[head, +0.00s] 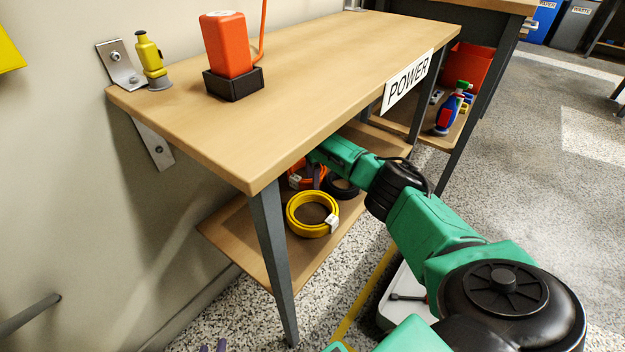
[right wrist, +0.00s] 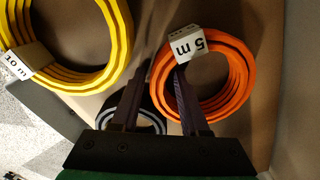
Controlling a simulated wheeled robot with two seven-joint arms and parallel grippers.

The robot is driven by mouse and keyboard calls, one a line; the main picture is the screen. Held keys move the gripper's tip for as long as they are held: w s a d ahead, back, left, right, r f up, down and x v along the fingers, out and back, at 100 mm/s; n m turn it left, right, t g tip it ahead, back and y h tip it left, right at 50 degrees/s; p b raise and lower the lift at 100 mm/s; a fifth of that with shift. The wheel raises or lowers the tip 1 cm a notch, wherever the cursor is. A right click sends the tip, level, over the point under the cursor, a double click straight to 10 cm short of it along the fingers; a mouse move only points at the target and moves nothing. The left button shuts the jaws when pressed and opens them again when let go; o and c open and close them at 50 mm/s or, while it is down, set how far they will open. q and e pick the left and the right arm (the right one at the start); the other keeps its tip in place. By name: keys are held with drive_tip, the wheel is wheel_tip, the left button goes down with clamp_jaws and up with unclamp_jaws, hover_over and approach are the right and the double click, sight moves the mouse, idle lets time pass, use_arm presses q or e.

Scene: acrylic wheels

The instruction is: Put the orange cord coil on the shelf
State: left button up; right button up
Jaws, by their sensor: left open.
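The orange cord coil (right wrist: 237,98) with a white "5 m" tag is in the right wrist view; in the head view the orange coil (head: 296,181) is partly hidden behind my arm, at the lower shelf (head: 240,237) under the table. My right gripper (right wrist: 163,68) has one finger inside the ring and one outside. Its fingertips close on the near side wall of the coil. In the head view that gripper is mostly hidden under the tabletop. My left gripper (head: 213,347) shows only its fingertips at the bottom edge, open and away from the coils.
A yellow coil (head: 292,221) tagged "10 m" lies on the shelf beside the orange one. A black coil (head: 346,194) lies close by. The tabletop (head: 300,75) with its "POWER" sign (head: 408,80) and a table leg (head: 272,250) border the opening.

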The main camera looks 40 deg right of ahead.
drive_tip(key=shift+r, duration=0.1)
wheel_tip(320, 180, up, 7)
drive_tip(key=p, duration=0.3)
drive_tip(key=shift+p, duration=0.35)
drive_tip(key=shift+r, duration=0.3)
use_arm(q)
drive_tip(key=shift+g, duration=0.4)
wheel_tip(320, 180, up, 4)
drive_tip(key=shift+a+r, duration=0.1)
drive_tip(key=shift+r, duration=0.05)
use_arm(e)
drive_tip(key=shift+f, duration=0.1)
